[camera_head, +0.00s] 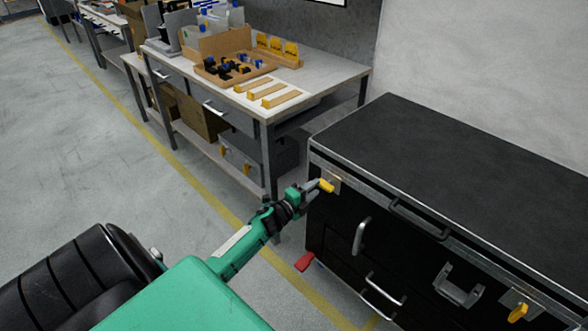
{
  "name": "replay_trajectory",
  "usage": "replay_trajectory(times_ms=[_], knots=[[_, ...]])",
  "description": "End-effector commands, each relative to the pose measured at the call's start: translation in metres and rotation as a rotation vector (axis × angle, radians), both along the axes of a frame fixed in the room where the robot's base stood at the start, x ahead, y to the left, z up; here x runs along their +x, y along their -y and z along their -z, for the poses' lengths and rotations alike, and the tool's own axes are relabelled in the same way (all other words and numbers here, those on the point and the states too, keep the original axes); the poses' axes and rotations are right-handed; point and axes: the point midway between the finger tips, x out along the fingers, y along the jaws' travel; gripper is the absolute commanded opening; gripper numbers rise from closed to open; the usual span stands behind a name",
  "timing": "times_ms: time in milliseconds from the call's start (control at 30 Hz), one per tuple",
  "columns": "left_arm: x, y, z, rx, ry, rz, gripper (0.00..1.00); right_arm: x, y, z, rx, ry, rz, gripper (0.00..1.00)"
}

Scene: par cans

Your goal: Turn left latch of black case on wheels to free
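The black case on wheels (470,165) stands at the right, with metal-edged lid and dark front. Its left latch (327,186) is a small yellow lever on a metal plate near the front left top corner. A second yellow latch (518,312) sits far right on the same front. My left gripper (313,191) is right at the left latch, its grey fingertips by the yellow lever. A small gap shows between the fingers, but whether they grip the lever is too small to tell. My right gripper is not in view.
Metal handles (362,236) and a grey bracket (460,285) stick out from the case front. A red caster pedal (304,261) shows at its lower left. A workbench (335,70) with trays stands behind. Grey floor with a yellow line (185,170) is free at the left.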

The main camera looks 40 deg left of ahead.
Motion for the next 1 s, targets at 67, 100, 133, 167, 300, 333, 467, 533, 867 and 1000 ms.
replay_trajectory(times_ms=[67,100,133,167,300,333,467,533,867,1000], knots=[[-0.016,-0.001,0.001,0.0,-0.002,0.001,0.36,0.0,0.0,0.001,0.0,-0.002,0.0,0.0],[-0.023,-0.001,0.002,0.0,-0.003,0.001,0.36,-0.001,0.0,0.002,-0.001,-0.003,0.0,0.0],[-0.029,-0.002,0.001,0.0,-0.002,0.001,0.36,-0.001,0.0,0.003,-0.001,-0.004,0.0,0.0],[-0.034,-0.002,0.001,-0.001,-0.003,0.0,0.36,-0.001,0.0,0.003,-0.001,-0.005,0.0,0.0],[-0.06,-0.004,0.001,-0.001,-0.003,0.0,0.36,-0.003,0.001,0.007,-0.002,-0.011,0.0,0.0],[-0.065,-0.005,0.001,-0.001,-0.002,0.0,0.36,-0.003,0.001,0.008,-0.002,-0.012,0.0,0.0],[-0.086,-0.006,0.001,0.0,-0.002,0.0,0.36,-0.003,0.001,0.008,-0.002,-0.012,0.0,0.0],[-0.095,-0.007,0.002,-0.001,-0.003,-0.001,0.36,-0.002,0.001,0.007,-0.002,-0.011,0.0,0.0],[-0.111,-0.009,0.0,-0.001,0.0,0.0,0.36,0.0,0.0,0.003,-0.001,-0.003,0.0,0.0],[-0.111,-0.009,0.0,-0.001,0.0,0.0,0.36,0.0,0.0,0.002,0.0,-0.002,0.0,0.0]])
